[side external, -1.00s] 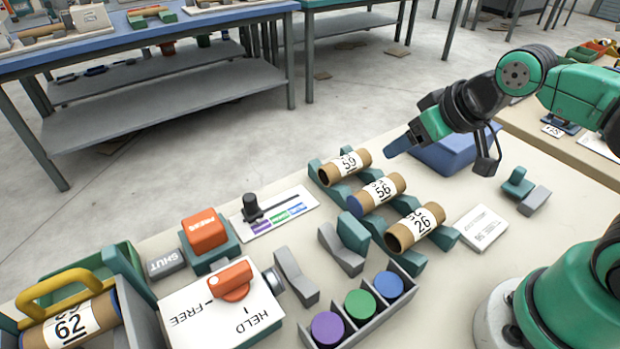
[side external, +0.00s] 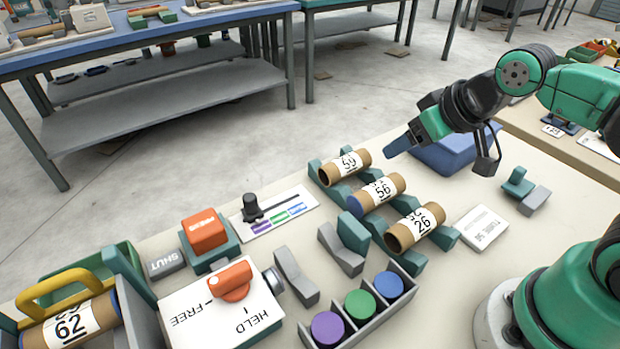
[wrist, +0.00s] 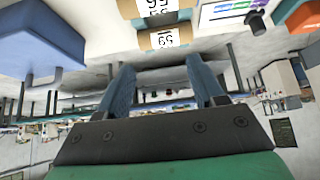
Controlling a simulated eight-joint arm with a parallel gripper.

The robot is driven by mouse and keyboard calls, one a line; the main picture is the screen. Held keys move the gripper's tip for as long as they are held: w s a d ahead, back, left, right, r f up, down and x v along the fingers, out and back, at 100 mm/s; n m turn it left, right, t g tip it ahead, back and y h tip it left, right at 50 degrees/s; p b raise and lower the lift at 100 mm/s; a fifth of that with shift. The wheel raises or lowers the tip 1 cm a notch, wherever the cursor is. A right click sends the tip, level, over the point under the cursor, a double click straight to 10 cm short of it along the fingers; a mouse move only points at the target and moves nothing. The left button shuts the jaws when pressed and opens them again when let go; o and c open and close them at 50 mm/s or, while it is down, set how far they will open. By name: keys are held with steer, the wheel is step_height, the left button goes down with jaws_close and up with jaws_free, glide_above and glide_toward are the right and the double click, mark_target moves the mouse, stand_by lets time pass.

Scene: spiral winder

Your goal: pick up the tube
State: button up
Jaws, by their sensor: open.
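Three brown cardboard tubes with white number labels lie in cradles in the side view: tube 59 (side external: 345,166) at the back, tube 56 (side external: 378,193) with a blue end in the middle, and tube 26 (side external: 415,228) nearest the front. Another tube, 62 (side external: 72,325), lies under a yellow handle at the lower left. My gripper (side external: 397,150) is in the air right of tube 59, apart from it. In the wrist view my gripper (wrist: 165,75) is open and empty, with tube 59 (wrist: 164,39) and tube 56 (wrist: 150,8) beyond the fingers.
A blue bin (side external: 455,150) stands behind my gripper. A white box with an orange knob (side external: 230,280), an orange press button (side external: 204,230) and a rack of coloured caps (side external: 400,305) stand at the front. Empty grey and green cradles (side external: 342,248) stand between them and the tubes.

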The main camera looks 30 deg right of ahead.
steer(key=o, duration=0.4)
